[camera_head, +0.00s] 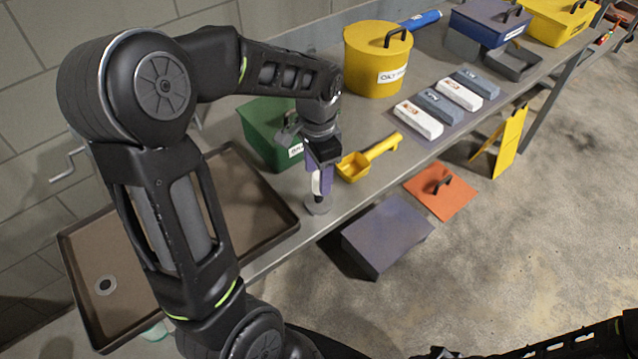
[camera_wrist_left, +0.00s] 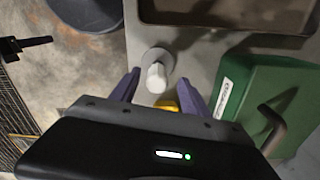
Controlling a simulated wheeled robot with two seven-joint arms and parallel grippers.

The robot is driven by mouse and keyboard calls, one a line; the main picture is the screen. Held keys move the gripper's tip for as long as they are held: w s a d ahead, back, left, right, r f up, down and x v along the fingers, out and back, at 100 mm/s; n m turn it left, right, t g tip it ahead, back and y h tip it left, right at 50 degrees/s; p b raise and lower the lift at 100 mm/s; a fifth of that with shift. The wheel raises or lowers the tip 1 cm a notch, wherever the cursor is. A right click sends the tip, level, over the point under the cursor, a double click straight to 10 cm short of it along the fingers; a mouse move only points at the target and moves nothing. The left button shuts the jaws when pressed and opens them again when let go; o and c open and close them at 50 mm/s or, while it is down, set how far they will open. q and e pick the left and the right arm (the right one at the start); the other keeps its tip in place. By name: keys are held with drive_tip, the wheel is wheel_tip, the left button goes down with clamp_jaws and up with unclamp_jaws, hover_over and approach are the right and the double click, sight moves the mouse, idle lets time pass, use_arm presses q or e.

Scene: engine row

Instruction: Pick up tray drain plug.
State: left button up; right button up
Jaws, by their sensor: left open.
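The tray drain plug stands upright on the bench near its front edge. In the left wrist view it is a white knob (camera_wrist_left: 156,77) on a round grey disc; in the head view the grey disc (camera_head: 318,207) shows below my gripper. My left gripper (camera_head: 321,183) points down over the plug, its purple fingers open. In the left wrist view the fingers (camera_wrist_left: 159,78) stand on either side of the white knob; I cannot tell whether they touch it. The brown tray (camera_head: 75,262) lies to the left, with a ring-shaped drain (camera_head: 105,285). My right gripper (camera_head: 440,352) is small and dark at the bottom edge.
A green box (camera_head: 262,128) is close behind my left gripper, and a yellow scoop (camera_head: 368,157) lies just right of it. A yellow bucket (camera_head: 378,62) and several small labelled blocks stand farther along the bench. A purple-grey block (camera_head: 388,235) and orange panel (camera_head: 440,192) are beyond the bench's front edge.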

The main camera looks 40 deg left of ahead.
sight(318, 191)
use_arm(q)
drive_tip(key=shift+f, duration=0.25)
drive_tip(key=shift+s+d+f+p, duration=0.15)
drive_tip(key=shift+f+p, duration=0.4)
drive_tip(key=shift+f, duration=2.05)
clamp_jaws()
